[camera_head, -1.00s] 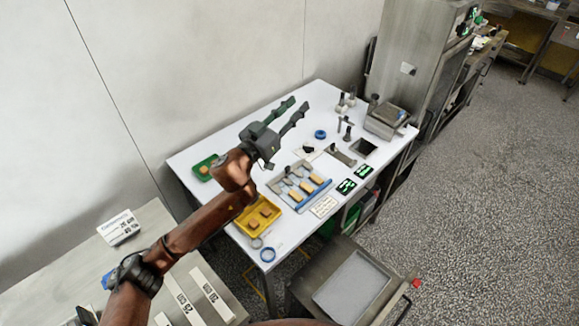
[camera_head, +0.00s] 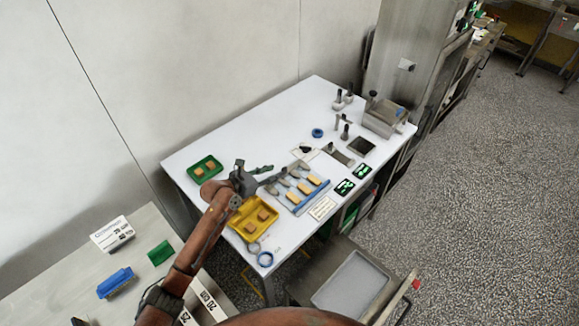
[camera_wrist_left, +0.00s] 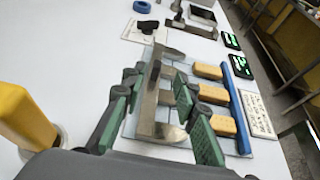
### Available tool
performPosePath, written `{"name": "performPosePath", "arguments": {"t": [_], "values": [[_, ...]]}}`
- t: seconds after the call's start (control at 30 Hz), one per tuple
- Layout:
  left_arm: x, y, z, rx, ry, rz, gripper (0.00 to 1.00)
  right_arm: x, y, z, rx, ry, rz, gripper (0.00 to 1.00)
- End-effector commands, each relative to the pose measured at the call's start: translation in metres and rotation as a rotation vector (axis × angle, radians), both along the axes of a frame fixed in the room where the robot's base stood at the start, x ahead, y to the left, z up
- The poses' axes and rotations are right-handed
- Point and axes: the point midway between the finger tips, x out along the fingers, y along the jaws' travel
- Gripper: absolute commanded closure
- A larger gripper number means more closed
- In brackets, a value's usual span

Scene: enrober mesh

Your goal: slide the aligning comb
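The aligning comb appears to be the grey metal piece (camera_wrist_left: 150,100) in the left wrist view, with a long upright plate and crosspieces. It lies at the left side of a tray (camera_head: 296,209) with several tan bars (camera_wrist_left: 209,94) and a blue rail (camera_wrist_left: 240,110) along the right side. My left gripper (camera_wrist_left: 167,78) is open, its two green-padded fingers apart with the metal piece between them. I cannot tell whether they touch it. In the head view the left gripper (camera_head: 268,175) reaches over the tray's left edge. My right gripper is not in view.
A yellow tray (camera_head: 237,228) with orange blocks is close below the left gripper. A green tray (camera_head: 195,175) stands at left. The table's (camera_head: 240,135) back-left area is clear.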

Motion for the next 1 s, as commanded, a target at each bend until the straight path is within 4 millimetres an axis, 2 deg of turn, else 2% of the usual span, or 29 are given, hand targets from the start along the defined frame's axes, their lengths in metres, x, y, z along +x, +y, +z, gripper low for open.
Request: {"name": "performPosePath", "arguments": {"t": [0.17, 0.53, 0.9, 1.0], "values": [[0.012, -0.006, -0.009, -0.006, 0.009, 0.01, 0.72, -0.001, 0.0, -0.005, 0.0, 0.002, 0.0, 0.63], [0.045, -0.04, -0.029, -0.004, 0.006, 0.009, 0.72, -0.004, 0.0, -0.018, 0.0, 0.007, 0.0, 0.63], [0.049, -0.046, -0.03, -0.003, 0.005, 0.008, 0.72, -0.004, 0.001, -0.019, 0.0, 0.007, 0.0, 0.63], [0.049, -0.046, -0.03, -0.003, 0.004, 0.006, 0.79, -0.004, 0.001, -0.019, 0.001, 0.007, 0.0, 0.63]]}}
